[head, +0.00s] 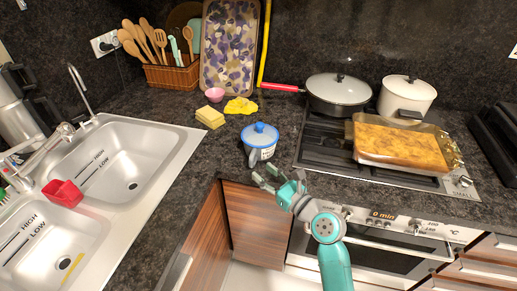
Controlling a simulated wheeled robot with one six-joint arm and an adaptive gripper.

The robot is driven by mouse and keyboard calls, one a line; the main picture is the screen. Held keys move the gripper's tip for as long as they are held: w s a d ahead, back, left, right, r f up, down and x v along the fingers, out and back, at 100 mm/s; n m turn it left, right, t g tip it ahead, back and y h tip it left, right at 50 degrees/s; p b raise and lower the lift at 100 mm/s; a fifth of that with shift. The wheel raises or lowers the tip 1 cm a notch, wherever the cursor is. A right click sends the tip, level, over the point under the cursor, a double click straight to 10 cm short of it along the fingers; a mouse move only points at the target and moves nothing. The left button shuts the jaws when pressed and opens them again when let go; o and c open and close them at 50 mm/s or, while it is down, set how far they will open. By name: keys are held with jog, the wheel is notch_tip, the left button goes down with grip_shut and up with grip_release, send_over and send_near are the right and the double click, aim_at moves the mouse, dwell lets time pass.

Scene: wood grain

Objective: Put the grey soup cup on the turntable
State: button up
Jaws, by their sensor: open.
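A cup with a blue lid and a pale body (260,149) stands upright on the dark counter, left of the stove. A grey part like a handle shows on its front. It is the only thing here that could be the grey soup cup. My gripper (266,177) is just in front of and below the cup near the counter's front edge, open, with nothing between its fingers. I cannot tell whether a finger touches the cup. I cannot make out a turntable in this view.
A sponge (210,117), a yellow cloth (240,106) and a pink bowl (215,94) lie behind the cup. The sink (130,165) is at left. The stove at right holds a lidded pan (338,92), a white pot (407,96) and a baking dish (402,145).

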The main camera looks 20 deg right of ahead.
aim_at(253, 164)
jog(key=shift+f+x, duration=0.2)
jog(key=shift+x, duration=1)
jog(key=shift+f+x, duration=0.15)
jog(key=shift+x, duration=1.05)
jog(key=shift+f+x, duration=0.2)
jog(key=shift+x, duration=0.95)
jog(key=shift+d, duration=0.1)
grip_shut()
